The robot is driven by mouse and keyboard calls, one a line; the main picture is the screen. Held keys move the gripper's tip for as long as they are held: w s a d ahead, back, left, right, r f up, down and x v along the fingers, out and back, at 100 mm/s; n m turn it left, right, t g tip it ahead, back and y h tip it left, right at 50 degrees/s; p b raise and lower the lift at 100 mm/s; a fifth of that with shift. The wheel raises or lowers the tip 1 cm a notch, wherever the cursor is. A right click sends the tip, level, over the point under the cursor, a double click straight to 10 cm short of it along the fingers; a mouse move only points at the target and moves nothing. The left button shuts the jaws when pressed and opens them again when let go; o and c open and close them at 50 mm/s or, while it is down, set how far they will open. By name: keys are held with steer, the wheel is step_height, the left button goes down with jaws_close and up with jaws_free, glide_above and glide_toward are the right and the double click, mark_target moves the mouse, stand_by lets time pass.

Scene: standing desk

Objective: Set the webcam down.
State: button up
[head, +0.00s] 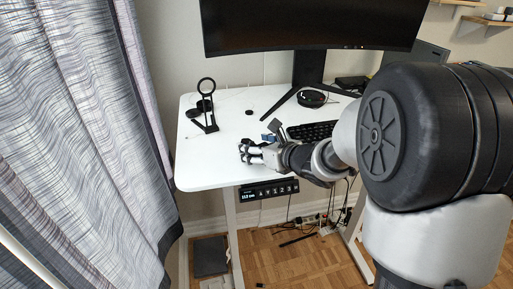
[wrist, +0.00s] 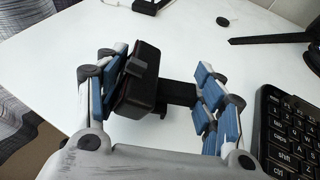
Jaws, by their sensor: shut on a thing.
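The webcam (wrist: 136,88) is a black block with a dark stand or clip reaching to the right, in the middle of the wrist view. My gripper (wrist: 162,86) is shut on it, with blue-padded fingers on both sides. In the head view my gripper (head: 250,152) is low over the front part of the white desk (head: 215,172), near its front edge. The webcam is hard to make out there, and I cannot tell whether its underside touches the desk.
A black keyboard (head: 312,131) lies right of my gripper; it also shows in the wrist view (wrist: 290,135). A black ring stand (head: 206,105) stands at the left. A monitor (head: 315,25) rises at the back. The desk's front left is clear.

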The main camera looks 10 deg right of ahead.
steer(key=shift+f+b, duration=0.4)
steer(key=shift+b, duration=0.2)
steer(key=o, duration=1.2)
steer(key=shift+r, duration=0.15)
